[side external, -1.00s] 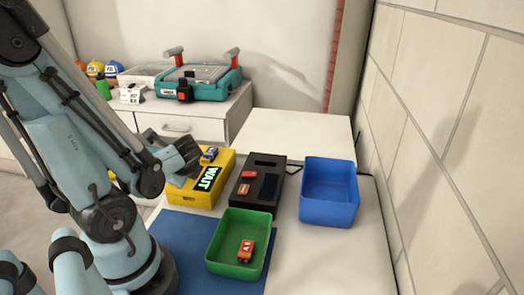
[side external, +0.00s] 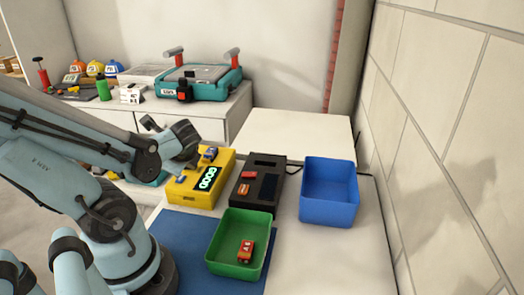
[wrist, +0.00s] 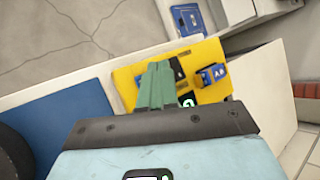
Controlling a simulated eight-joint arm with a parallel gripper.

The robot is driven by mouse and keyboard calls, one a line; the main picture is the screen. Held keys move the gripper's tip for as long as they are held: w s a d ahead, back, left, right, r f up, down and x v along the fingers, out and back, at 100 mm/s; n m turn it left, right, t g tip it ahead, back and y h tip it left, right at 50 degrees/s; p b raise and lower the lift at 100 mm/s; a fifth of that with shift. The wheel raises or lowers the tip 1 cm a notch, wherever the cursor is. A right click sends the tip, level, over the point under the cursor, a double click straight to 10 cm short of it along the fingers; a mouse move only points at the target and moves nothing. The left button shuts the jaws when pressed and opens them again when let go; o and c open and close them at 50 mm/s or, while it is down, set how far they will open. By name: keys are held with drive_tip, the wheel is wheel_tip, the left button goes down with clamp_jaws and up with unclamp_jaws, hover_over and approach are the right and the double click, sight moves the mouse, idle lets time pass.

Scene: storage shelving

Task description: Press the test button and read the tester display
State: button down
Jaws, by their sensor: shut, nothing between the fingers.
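In the side view my wrist is just above the tester's left side. I cannot make out the test button for certain or whether the fingertips touch the tester.
A black charger-like unit (side external: 250,198) with red and orange blocks stands right of the tester. A green bin (side external: 222,255) holding a red block (side external: 246,250) is in front on a blue mat (side external: 190,240). A blue bin (side external: 330,205) stands at right. The white surface behind is clear.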

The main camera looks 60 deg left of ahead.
sight(181, 180)
drive_tip(key=shift+r, duration=1.75)
drive_tip(key=w+d+n+t+h, duration=0.3)
drive_tip(key=w+d, duration=0.3)
drive_tip(key=d, duration=0.4)
drive_tip(key=w+d+r+n+t+h, duration=0.1)
drive_tip(key=w+d+n+t+h, duration=0.2)
drive_tip(key=w+d+n+h, duration=0.3)
drive_tip(key=d, duration=0.4)
drive_tip(key=shift+r+n+t, duration=0.15)
drive_tip(key=shift+n+t, duration=0.15)
drive_tip(key=shift+t, duration=0.1)
